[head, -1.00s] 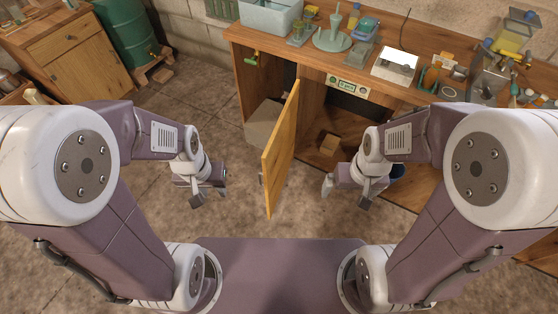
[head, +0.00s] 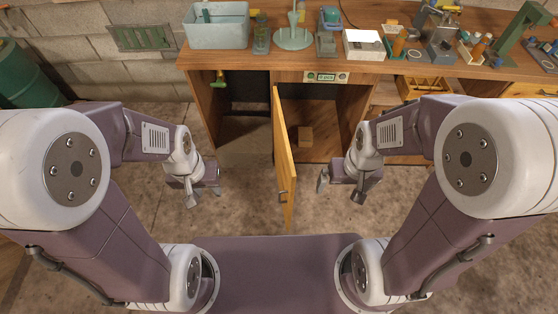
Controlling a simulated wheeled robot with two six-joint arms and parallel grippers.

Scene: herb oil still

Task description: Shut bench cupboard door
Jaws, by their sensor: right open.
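The bench cupboard door (head: 282,158) is a wooden panel that stands wide open, swung out from the bench towards me and seen nearly edge-on. A small dark handle (head: 283,197) shows on its right face, near the free edge. The cupboard interior (head: 322,125) is open to view right of the door, with a small wooden block (head: 305,136) inside. My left gripper (head: 200,192) hangs left of the door, apart from it; its finger gap is unclear. My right gripper (head: 340,188) is open and empty, right of the door and apart from it.
The workbench top (head: 300,68) carries a grey basin (head: 216,27), a white box (head: 363,45) and several tools. An open bay with a green tap (head: 219,80) lies left of the door. A green barrel (head: 25,75) stands far left. The floor around the door is clear.

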